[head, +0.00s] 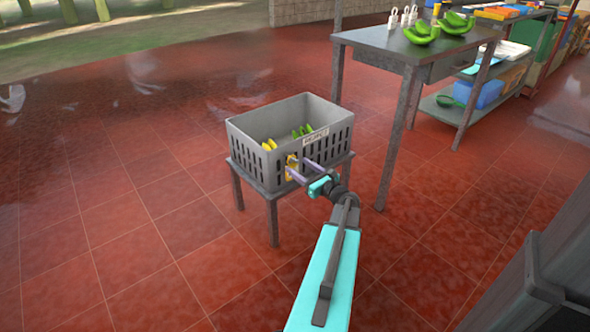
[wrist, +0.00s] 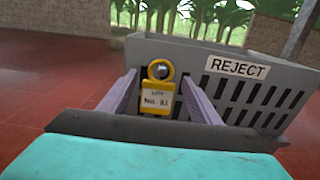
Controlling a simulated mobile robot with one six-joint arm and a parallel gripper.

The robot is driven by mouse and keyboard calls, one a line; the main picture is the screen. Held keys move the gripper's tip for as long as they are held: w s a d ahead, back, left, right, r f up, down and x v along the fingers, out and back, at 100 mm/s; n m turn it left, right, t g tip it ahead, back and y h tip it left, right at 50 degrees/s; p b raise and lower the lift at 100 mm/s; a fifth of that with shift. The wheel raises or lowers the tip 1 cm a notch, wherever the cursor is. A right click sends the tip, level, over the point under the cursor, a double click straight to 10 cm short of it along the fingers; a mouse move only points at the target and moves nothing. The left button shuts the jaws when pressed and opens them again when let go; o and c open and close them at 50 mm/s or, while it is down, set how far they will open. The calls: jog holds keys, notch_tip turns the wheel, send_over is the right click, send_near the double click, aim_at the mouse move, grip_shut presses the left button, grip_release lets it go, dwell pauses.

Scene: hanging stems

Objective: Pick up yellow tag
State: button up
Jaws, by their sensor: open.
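The yellow tag (wrist: 157,98) hangs upright at the outside of the grey reject crate, with a ring at its top and a white label reading "LOT No. 31". It also shows in the head view (head: 291,168), partly behind the gripper. My gripper (head: 296,168) is open, and in the wrist view its two purple fingers (wrist: 157,88) stand to the left and right of the tag. The tag shows between the fingers, with a gap on each side. I cannot tell how deep the fingertips reach past it.
The grey crate (head: 245,152), labelled REJECT, stands on a small table (head: 273,218) and holds some yellow and green fruit. A taller grey table (head: 375,38) with green bananas (head: 421,33) and white tags stands to the right. Red tiled floor is free at left.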

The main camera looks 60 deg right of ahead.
aim_at(294, 166)
jog(key=b+x, duration=0.1)
jog(key=x, duration=0.4)
jog(key=shift+d+b, duration=0.15)
jog(key=shift+b, duration=0.2)
jog(key=c, duration=1.1)
